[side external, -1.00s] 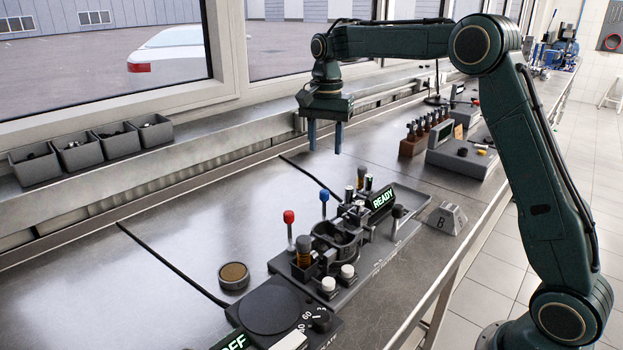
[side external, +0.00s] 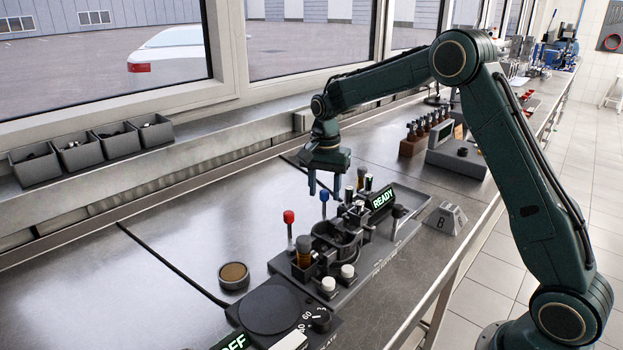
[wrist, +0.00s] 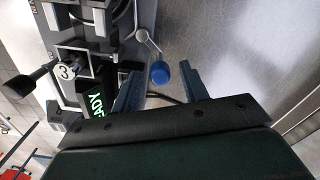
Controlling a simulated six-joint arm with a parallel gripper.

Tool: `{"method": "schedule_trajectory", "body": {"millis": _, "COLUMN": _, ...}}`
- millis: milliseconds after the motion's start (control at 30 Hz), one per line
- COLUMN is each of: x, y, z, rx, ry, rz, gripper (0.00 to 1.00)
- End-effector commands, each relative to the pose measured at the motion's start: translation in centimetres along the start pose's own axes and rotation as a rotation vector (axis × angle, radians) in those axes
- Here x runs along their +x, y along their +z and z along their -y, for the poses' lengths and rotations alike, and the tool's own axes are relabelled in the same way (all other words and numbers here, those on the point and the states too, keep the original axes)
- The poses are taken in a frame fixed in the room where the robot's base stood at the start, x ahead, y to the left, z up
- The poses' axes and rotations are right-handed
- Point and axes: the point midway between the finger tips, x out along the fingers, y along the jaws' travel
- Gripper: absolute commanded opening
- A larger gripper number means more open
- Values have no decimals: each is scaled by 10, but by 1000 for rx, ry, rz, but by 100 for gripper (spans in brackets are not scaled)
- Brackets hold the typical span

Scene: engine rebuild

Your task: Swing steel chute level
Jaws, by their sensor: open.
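A dark machine fixture (side external: 345,250) stands on the bench, with a lit READY display (side external: 381,199). A grey tray-like channel (side external: 411,196) lies at its right end; I cannot tell whether it is the steel chute or whether it is level. A blue-knobbed lever (side external: 324,197) stands upright at the back edge. My gripper (side external: 325,188) points down, open and empty, just above and behind the fixture near the blue knob. In the wrist view the blue knob (wrist: 160,73) shows between the fingertips, with no clear contact.
A red-knobbed lever (side external: 289,217) and a black-knobbed lever (side external: 398,211) stand on the fixture. A block marked B (side external: 445,218) is to its right. A round tin (side external: 233,275) sits at the left. The bench's left part is mostly clear, apart from a black cable.

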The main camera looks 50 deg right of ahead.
Motion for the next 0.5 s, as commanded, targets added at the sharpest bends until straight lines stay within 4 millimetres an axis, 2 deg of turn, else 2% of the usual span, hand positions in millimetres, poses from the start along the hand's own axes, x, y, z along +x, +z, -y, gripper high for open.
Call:
{"method": "schedule_trajectory", "body": {"millis": 300, "x": 2, "y": 0, "z": 0, "rx": 0, "ry": 0, "rz": 0, "gripper": 44}}
{"method": "schedule_trajectory", "body": {"millis": 500, "x": 2, "y": 0, "z": 0, "rx": 0, "ry": 0, "rz": 0, "gripper": 5}}
